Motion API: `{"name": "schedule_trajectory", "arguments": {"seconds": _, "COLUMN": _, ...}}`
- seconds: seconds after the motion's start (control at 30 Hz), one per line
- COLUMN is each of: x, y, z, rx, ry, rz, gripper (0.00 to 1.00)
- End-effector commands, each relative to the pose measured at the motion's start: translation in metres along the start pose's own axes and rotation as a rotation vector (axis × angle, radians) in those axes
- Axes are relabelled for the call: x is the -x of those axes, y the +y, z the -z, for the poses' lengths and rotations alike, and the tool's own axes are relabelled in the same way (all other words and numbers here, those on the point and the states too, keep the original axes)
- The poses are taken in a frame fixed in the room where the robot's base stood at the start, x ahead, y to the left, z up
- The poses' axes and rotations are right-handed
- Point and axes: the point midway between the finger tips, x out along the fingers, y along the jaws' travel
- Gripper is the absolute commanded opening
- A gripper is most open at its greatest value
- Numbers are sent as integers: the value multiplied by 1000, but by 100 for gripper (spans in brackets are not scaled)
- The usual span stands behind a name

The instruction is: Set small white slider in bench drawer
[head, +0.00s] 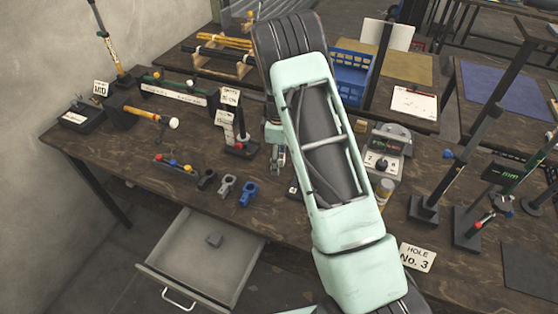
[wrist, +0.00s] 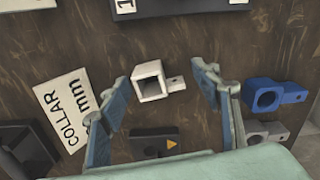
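The small white slider (wrist: 152,82), a square hollow block with a small holed tab, lies on the bench in the wrist view. It sits between the spread fingers of my gripper (wrist: 163,98), apart from both. My gripper is open and empty. In the head view my gripper (head: 278,158) is partly seen beside my arm, low over the bench; I cannot make out the white slider there.
A blue slider (wrist: 278,95) and a grey slider (wrist: 266,133) lie to the right. A COLLAR card (wrist: 66,110) lies left, and a dark block with an orange triangle (wrist: 155,142) is below. Most of the drawer floor is clear.

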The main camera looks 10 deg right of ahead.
Motion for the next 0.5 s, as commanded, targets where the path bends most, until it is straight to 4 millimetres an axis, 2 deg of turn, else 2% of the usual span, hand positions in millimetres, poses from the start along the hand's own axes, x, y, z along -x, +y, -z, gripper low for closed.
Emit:
{"name": "schedule_trajectory", "arguments": {"seconds": 0.07, "x": 0, "y": 0, "z": 0, "rx": 0, "ry": 0, "rz": 0, "gripper": 47}}
{"name": "schedule_trajectory", "arguments": {"seconds": 0.3, "x": 0, "y": 0, "z": 0, "rx": 0, "ry": 0, "rz": 0, "gripper": 20}}
{"name": "schedule_trajectory", "arguments": {"seconds": 0.5, "x": 1, "y": 0, "z": 0, "rx": 0, "ry": 0, "rz": 0, "gripper": 20}}
